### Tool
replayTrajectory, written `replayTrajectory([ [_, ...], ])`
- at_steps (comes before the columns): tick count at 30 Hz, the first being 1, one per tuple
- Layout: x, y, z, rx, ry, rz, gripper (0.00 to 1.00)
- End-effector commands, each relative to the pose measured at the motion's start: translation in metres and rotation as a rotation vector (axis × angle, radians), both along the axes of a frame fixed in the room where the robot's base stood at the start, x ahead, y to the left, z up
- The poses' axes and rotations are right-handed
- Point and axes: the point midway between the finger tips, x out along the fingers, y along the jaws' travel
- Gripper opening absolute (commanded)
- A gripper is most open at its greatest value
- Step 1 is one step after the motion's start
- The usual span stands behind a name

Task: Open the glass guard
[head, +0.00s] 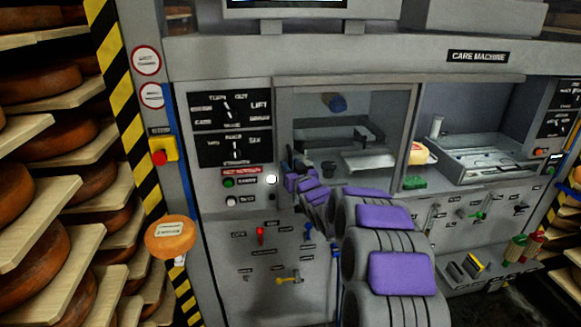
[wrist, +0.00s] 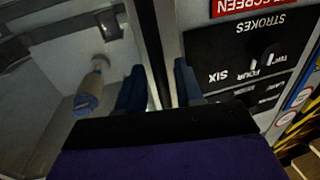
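The glass guard (head: 306,125) covers the left bay of the grey care machine, and I see the bay's inside through it. In the wrist view the glass pane (wrist: 50,110) fills the left side, with its upright edge running down the middle. In the head view my gripper (head: 293,165) is at the lower left edge of the guard, partly hidden by my arm. In the wrist view my gripper's fingers (wrist: 160,90) are apart, one on each side of the upright edge. I cannot tell whether they touch it.
A blue-ended cylinder (head: 335,102) shows behind the glass. The right bay (head: 470,150) has an open front, with a cheese piece (head: 418,153) and a green sponge (head: 414,182) at its left. A control panel (head: 230,128) is left of the guard. Cheese shelves (head: 95,150) stand far left.

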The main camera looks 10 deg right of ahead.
Motion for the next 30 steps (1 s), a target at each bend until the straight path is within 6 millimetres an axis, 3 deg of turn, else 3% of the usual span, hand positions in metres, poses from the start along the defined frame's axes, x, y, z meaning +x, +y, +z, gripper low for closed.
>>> replayTrajectory([
  [14,0.0095,0.0001,0.002,0.002,-0.004,-0.001,0.36],
  [26,0.0095,0.0008,0.0015,0.002,-0.003,-0.001,0.0],
  [30,0.0096,0.0011,0.0014,0.001,-0.003,0.0,0.0],
])
